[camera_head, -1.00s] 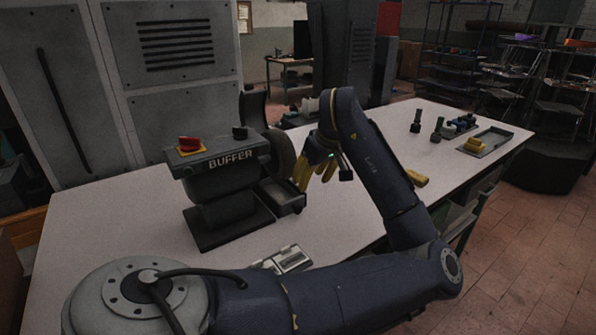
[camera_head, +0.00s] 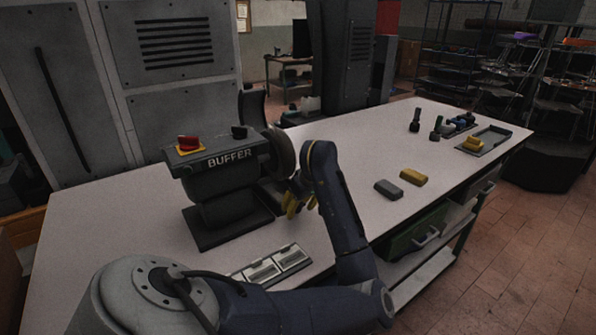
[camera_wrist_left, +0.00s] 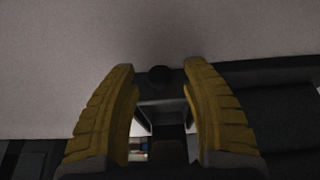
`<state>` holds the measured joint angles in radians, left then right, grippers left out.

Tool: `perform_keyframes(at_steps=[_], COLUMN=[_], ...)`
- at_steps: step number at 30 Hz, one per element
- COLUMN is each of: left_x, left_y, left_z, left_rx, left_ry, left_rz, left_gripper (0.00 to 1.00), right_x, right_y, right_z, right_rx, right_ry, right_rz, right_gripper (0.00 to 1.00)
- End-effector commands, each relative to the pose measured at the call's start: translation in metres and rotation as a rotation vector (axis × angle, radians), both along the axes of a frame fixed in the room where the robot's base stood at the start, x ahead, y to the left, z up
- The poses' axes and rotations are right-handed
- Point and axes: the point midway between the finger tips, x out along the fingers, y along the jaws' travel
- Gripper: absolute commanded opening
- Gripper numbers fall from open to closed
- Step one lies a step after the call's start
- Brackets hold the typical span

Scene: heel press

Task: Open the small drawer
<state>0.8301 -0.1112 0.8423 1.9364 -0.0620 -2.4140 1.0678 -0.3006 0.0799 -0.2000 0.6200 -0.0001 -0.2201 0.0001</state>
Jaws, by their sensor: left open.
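My left gripper (camera_head: 300,204) is beside the right side of the dark buffer machine (camera_head: 222,165), below its wheel. Its yellow fingers are apart, pointing down toward the table. In the left wrist view the open fingers (camera_wrist_left: 160,72) stand either side of a small dark round knob (camera_wrist_left: 159,76). I see no clear contact with it. The knob is at the edge of a dark box-like part with a pale strip (camera_wrist_left: 162,103), which may be the small drawer. In the head view this part is mostly hidden behind my gripper and arm. My right gripper is out of view.
A silver compartment tray (camera_head: 270,268) lies on the pale table (camera_head: 350,160) near its front edge. Grey (camera_head: 388,189) and yellow (camera_head: 412,177) blocks lie to the right. A green drawer (camera_head: 412,235) with a handle is under the table. Dark tools stand farther back.

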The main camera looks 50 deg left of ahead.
Motion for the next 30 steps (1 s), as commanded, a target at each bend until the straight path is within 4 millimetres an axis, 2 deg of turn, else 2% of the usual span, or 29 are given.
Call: perform_keyframes(at_steps=[6, 16, 28, 30], left_x=[0.0005, 0.0005, 0.0004, 0.0004], left_y=[0.0032, 0.0036, 0.0034, 0.0034], left_z=[-0.0082, -0.0087, -0.0085, -0.0085], left_rx=[0.000, 0.000, 0.000, 0.000], left_ry=[-0.001, -0.001, -0.001, -0.001], left_rz=[0.000, 0.000, 0.000, 0.000], left_gripper=[0.47, 0.47, 0.01, 0.00], right_x=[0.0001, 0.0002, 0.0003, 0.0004], right_y=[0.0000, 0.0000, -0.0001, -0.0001], right_z=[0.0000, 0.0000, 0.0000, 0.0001], right_rx=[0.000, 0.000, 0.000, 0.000], right_ry=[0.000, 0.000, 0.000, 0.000], right_rz=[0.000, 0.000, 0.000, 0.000], right_gripper=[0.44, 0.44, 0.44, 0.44])
